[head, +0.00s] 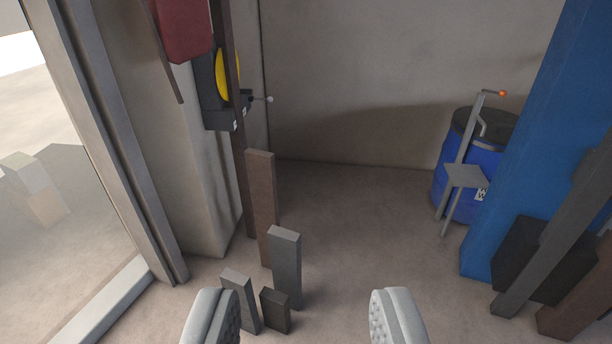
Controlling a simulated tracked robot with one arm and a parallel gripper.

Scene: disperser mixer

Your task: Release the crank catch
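My gripper (306,308) is open and empty at the bottom of the head view, its two pale ribbed fingers wide apart. A grey stand with a crank-like arm ending in an orange knob (502,93) is at the right, in front of a blue drum (450,185). At the upper left, a dark box with a yellow disc (221,75) carries a short lever with a pale round tip (269,99). I cannot tell which part is the crank catch. My gripper is far from both and touches neither.
Several upright posts, including a brown one (262,200) and a grey one (286,265), stand just beyond my left finger. A large blue column (540,130) and dark leaning beams (560,235) fill the right. The floor (360,220) between is clear.

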